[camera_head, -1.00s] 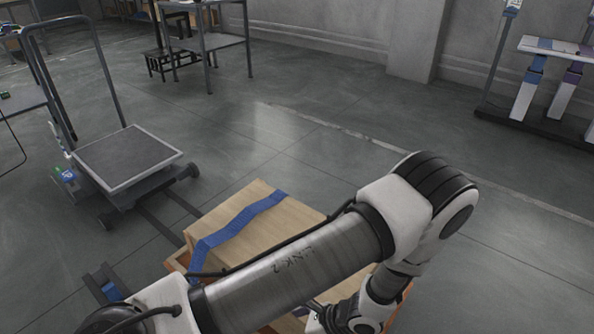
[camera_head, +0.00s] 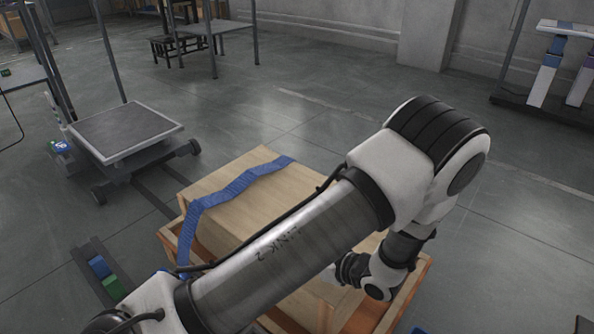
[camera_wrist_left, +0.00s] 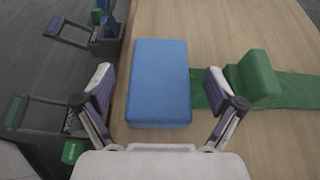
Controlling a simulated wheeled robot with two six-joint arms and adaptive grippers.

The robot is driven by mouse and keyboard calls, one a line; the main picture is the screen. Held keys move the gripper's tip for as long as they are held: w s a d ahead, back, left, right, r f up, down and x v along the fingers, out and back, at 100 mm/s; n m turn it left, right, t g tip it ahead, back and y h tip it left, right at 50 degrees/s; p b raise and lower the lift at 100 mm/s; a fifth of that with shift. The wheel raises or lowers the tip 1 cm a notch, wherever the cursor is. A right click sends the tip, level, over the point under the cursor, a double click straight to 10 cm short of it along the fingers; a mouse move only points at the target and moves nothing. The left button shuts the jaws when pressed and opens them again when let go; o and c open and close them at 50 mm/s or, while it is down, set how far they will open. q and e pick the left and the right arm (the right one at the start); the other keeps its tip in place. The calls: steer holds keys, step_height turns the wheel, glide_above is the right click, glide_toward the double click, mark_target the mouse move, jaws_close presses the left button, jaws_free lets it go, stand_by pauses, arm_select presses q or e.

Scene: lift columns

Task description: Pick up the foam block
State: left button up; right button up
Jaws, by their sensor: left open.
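A blue foam-like block (camera_wrist_left: 159,83) lies flat on a pale wooden surface in the left wrist view. My left gripper (camera_wrist_left: 159,79) is open, with one finger on each side of the block and gaps to both. A smaller green block (camera_wrist_left: 255,75) sits to the right, behind the right finger, by a green strip (camera_wrist_left: 291,91). In the head view my left arm crosses the wooden box (camera_head: 235,210), and the gripper's fingers and the blue block cannot be made out. My right gripper is not in view.
A blue strap (camera_head: 232,190) runs over the box. A flat cart (camera_head: 123,130) stands behind it to the left. Small blue and green blocks (camera_head: 106,275) lie on a dark frame at lower left. The floor right of the box is open.

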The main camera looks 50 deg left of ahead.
arm_select(q)
steer(key=shift+a+f, duration=0.5)
steer(key=shift+a, duration=0.05)
steer(key=shift+a+r, duration=0.1)
steer(key=shift+a, duration=0.05)
steer(key=shift+r, duration=0.1)
steer(key=shift+s, duration=0.1)
steer(key=c, duration=0.9)
arm_select(e)
steer(key=shift+f, duration=0.45)
arm_select(q)
steer(key=shift+o, duration=0.2)
steer(key=shift+r, duration=0.1)
arm_select(e)
steer(key=shift+r, duration=0.1)
